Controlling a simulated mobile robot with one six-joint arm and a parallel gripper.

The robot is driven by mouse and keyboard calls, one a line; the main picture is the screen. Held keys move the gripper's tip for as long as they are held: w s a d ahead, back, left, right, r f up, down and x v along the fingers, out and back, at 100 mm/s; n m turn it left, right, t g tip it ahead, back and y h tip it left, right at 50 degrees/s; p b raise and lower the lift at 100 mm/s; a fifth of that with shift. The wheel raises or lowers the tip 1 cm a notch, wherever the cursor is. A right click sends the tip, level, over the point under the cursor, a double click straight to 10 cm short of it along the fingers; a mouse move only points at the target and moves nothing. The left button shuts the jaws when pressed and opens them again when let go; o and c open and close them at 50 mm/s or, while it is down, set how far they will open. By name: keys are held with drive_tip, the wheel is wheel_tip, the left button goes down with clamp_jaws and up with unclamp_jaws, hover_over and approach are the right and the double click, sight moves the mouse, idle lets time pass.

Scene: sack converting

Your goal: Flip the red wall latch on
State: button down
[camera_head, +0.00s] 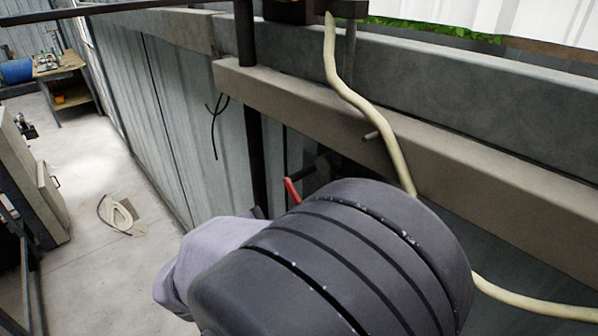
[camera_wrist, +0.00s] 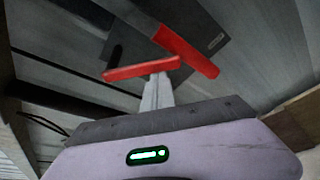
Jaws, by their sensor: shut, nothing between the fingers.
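The red wall latch (camera_wrist: 187,53) shows in the wrist view as a slanted red bar on a dark plate with a small label. A second red bar (camera_wrist: 130,71) lies nearer and to its left, crossing at my fingertips. In the head view a short red piece (camera_head: 291,190) of the latch sticks up behind my arm; the rest is hidden. My gripper (camera_wrist: 158,84) is shut and empty, its grey fingers reaching up to the nearer red bar. I cannot tell whether they touch it. The fingers are hidden in the head view.
A beige ledge (camera_head: 300,107) runs above the latch area, with a cream hose (camera_head: 345,90) hanging over it. A dark post (camera_head: 256,160) stands just left of the latch. Open floor (camera_head: 90,170) lies at left, with a loose coil (camera_head: 120,215) on it.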

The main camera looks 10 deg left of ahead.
drive_tip(key=n+p, duration=0.1)
drive_tip(key=p, duration=0.1)
drive_tip(key=s+d+r+n+g+p, duration=0.1)
drive_tip(key=p, duration=0.2)
drive_tip(key=r+n+h+p, duration=0.1)
drive_tip(key=p, duration=0.2)
drive_tip(key=shift+s+d+r+n+g, duration=0.2)
drive_tip(key=shift+d+n+g, duration=0.1)
drive_tip(key=shift+n+g, duration=0.1)
drive_tip(key=shift+w+a, duration=0.1)
drive_tip(key=shift+w+a+r+p, duration=0.2)
drive_tip(key=shift+w+a+p, duration=0.25)
drive_tip(key=shift+a, duration=0.05)
drive_tip(key=shift+f, duration=0.1)
wheel_tip(320, 180, down, 5)
drive_tip(key=b, duration=0.4)
drive_tip(key=w+r+v, duration=0.1)
drive_tip(key=v, duration=0.9)
drive_tip(key=shift+s+a+r+p, duration=0.15)
drive_tip(key=shift+s+a+p, duration=0.1)
drive_tip(key=shift+a+p, duration=0.15)
